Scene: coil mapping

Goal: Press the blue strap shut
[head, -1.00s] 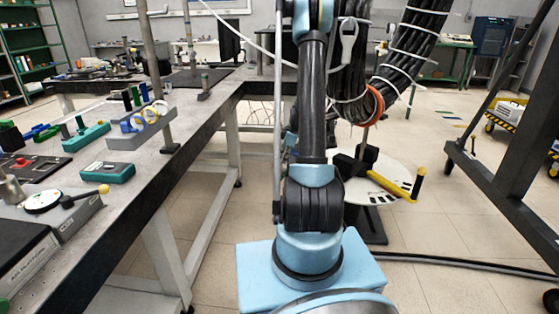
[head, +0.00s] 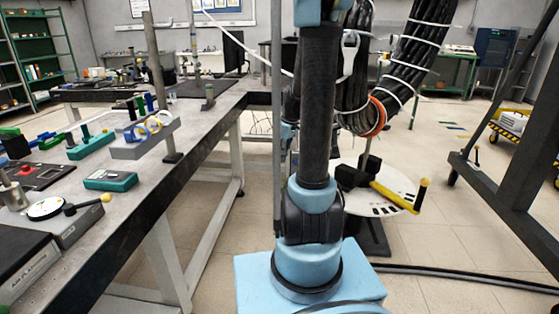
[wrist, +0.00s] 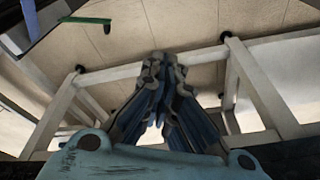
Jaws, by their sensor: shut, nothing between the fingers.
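A thick black cable bundle (head: 410,65) with white ties hangs in a loop behind my arm in the head view. An orange band (head: 377,117) circles its lower part. I cannot make out a blue strap on the bundle; my arm hides part of it. A blue ring (head: 130,134) sits beside yellow rings on a grey rack on the bench. In the wrist view my gripper (wrist: 163,62) is shut and empty, over the floor and a pale frame. The gripper cannot be made out in the head view.
The long bench (head: 110,215) with tools runs along the left. A white round plate (head: 385,190) with a yellow handle (head: 395,197) stands behind my arm. A dark frame (head: 515,175) rises at the right. Floor is open between plate and frame.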

